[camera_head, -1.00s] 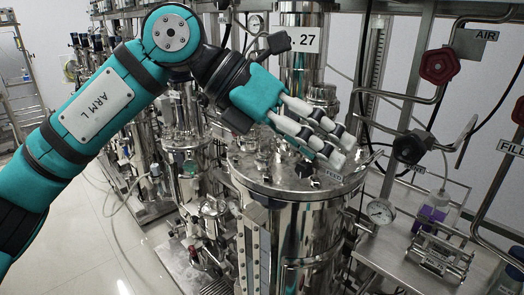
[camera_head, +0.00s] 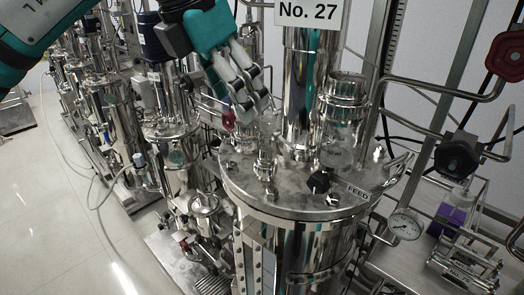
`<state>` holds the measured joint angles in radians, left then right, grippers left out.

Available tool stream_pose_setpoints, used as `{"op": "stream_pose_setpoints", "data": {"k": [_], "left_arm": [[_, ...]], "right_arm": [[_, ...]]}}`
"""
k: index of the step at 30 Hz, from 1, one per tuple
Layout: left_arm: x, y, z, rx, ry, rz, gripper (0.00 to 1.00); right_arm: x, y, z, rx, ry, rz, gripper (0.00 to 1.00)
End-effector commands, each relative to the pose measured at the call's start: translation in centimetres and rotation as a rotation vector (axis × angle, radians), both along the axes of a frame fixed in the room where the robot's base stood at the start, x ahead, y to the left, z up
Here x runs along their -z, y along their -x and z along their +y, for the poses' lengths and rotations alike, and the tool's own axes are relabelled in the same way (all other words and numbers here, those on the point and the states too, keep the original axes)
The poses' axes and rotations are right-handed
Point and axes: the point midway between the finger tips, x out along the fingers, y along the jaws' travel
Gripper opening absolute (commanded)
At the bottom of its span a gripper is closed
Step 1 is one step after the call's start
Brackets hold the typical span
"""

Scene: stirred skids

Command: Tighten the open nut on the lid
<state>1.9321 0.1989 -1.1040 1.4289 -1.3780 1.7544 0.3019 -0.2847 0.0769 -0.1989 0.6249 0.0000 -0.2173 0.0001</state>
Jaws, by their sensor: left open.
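The round steel lid (camera_head: 285,203) tops the vessel (camera_head: 320,250) in the middle of the head view. Small fittings stand around its rim. A black knob (camera_head: 319,182) and a small shiny fitting (camera_head: 332,200) sit near its front right, by a FEED label (camera_head: 358,191). I cannot tell which fitting is the open nut. My left gripper (camera_head: 255,112), teal with pale fingers, is open above the back left of the lid, its fingers pointing down. No object shows between the fingers. My right gripper is out of view.
A tall steel column with a No. 27 sign (camera_head: 308,12) rises from the lid. Pipes, a black valve knob (camera_head: 456,156) and a dial gauge (camera_head: 405,224) stand at the right. More vessels line the left; bare floor (camera_head: 50,230) is at lower left.

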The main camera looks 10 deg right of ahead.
Motion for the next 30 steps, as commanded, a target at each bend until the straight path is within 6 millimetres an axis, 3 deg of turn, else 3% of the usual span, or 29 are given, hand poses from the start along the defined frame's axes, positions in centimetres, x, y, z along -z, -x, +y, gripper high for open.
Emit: {"op": "stream_pose_setpoints", "data": {"k": [3,7,11,18,24,30], "left_arm": [[2.4,-0.5,-0.8,0.002,-0.003,0.005,0.65],[5.0,-1.0,-1.8,0.002,-0.003,0.006,0.65],[7.6,-1.5,-2.8,0.003,-0.001,0.006,0.65],[11.7,-2.3,-4.3,0.003,0.0,0.005,0.65],[13.6,-2.7,-5.0,0.0,0.001,0.003,0.65],[14.0,-2.8,-5.1,0.0,0.0,0.001,0.65]], "right_arm": [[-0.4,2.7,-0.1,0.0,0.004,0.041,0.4],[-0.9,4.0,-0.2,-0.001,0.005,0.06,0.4],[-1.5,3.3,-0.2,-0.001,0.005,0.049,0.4],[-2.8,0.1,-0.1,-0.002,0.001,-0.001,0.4],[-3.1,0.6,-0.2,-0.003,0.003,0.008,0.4],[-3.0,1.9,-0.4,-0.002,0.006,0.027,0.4]]}}
